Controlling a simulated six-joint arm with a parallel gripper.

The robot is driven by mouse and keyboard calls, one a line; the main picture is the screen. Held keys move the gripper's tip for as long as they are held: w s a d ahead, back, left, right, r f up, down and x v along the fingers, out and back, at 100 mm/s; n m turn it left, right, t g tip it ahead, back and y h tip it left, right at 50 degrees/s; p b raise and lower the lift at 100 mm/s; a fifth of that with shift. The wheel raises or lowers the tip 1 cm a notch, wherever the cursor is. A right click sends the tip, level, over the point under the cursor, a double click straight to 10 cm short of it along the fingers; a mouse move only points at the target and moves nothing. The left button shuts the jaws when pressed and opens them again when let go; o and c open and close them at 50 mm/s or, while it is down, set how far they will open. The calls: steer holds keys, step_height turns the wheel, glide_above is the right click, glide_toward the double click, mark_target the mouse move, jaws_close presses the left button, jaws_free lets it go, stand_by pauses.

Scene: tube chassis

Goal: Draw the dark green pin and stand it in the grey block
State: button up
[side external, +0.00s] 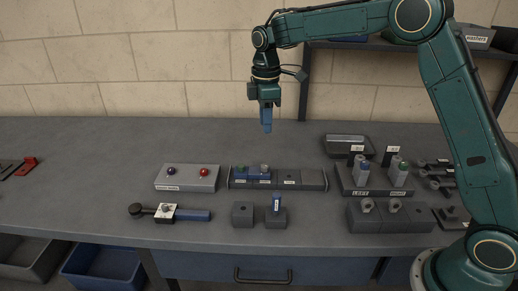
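My gripper (266,128) hangs above the back of the bench, fingers pointing down, clear of everything. Its blue fingers look close together, but the gap is too small to judge. Two small grey blocks stand at the front; the left one (243,217) has a dark spot on top and holds nothing upright. The right one (276,219) has a blue pin (276,202) with a white label standing in it. A small grey-green top (265,168) shows in the long dark rail (313,179). A grey piece with a green lower part (400,175) stands in the labelled rack (375,191). I cannot tell which is the dark green pin.
A light grey box with a dark and a red knob (187,178) lies left of the rail. A blue-handled tool (168,213) lies in front. Dark blocks (390,219) stand at the right, a grey tray (346,141) behind. The rear left bench is clear.

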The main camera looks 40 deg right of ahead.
steer(key=w+a+f+m, duration=0.1)
steer(key=w+f+m, duration=0.1)
steer(key=m, duration=2.5)
glide_above(241, 165)
step_height(241, 165, down, 5)
steer(key=shift+r, duration=0.1)
steer(key=shift+s, duration=0.1)
steer(key=shift+f, duration=3.5)
steer(key=shift+c, duration=0.2)
jaws_close()
